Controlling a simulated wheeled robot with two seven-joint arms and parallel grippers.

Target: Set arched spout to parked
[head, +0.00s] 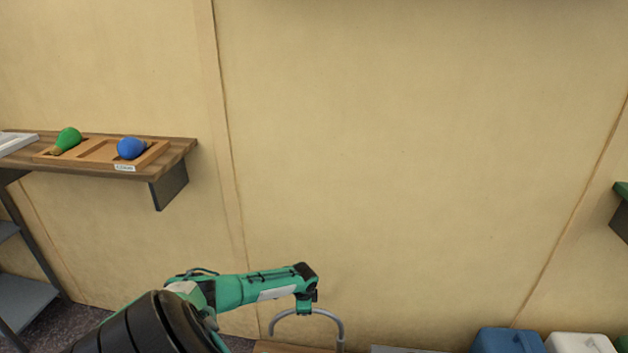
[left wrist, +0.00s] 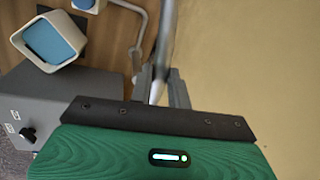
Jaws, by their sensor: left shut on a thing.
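The arched spout (head: 340,325) is a thin grey tube at the bottom middle of the head view, bent in an upside-down U. My left gripper (head: 306,305) reaches down to the top of the arch; its jaws are hard to make out there. In the left wrist view, a grey tube of the spout (left wrist: 164,40) runs between the two fingers of my left gripper (left wrist: 160,88), which are shut on it. The spout's base and any parked mark are hidden or out of view. My right gripper is in neither view.
A wall shelf (head: 178,151) at left holds a wooden tray with a green and a blue bulb-shaped thing. Blue (head: 505,341) and white (head: 580,343) containers stand at bottom right. The wrist view shows a white-rimmed blue vessel (left wrist: 48,42) and a grey box with a black knob (left wrist: 28,134).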

